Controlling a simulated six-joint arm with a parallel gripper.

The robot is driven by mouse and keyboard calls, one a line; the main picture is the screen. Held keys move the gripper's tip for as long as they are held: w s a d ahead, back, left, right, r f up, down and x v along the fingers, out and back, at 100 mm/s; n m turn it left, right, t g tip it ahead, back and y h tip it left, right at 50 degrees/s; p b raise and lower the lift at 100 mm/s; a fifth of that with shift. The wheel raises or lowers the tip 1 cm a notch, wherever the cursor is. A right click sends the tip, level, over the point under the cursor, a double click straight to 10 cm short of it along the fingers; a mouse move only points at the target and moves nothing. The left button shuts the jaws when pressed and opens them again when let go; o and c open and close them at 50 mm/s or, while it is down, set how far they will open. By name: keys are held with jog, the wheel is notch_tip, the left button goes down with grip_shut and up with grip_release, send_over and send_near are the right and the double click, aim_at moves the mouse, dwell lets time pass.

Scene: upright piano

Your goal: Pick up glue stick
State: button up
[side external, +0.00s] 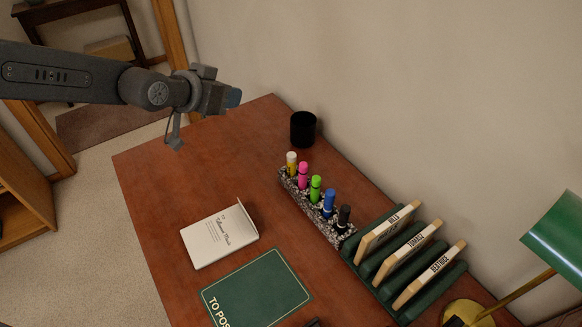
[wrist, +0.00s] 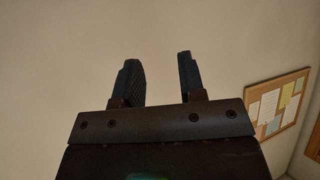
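A speckled holder (side external: 312,212) stands on the desk with several upright sticks in a row. At its far end is a yellow stick with a whitish top (side external: 291,163), which may be the glue stick; I cannot read any label. Pink (side external: 303,174), green (side external: 315,188), blue (side external: 328,203) and black (side external: 343,218) marker-like sticks follow it. My gripper (side external: 233,97) is raised above the far left part of the desk, left of the holder and apart from it. In the wrist view my gripper (wrist: 158,75) has its two fingers apart with nothing between them.
A black cup (side external: 303,128) stands beyond the holder near the wall. A green rack (side external: 403,312) with name-labelled wooden pieces adjoins its near end. A white booklet (side external: 219,237) and green mat (side external: 256,288) lie left. A green lamp (side external: 557,243) is at right. The far left desk is clear.

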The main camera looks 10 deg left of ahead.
jog(key=m+t+h, duration=0.1)
jog(key=h, duration=0.1)
send_over(289, 158)
jog(key=s, duration=0.1)
notch_tip(289, 158, down, 13)
jog(key=f, duration=0.4)
jog(key=shift+s+a, duration=0.2)
jog(key=shift+a, duration=0.2)
notch_tip(289, 158, down, 3)
jog(key=shift+f, duration=0.1)
jog(key=shift+w+d+f+t, duration=0.1)
jog(key=shift+w+d+t, duration=0.25)
jog(key=shift+w, duration=0.5)
jog(key=shift+w+d+f, duration=0.15)
jog(key=shift+w+d, duration=0.1)
jog(key=shift+w, duration=0.15)
grip_shut()
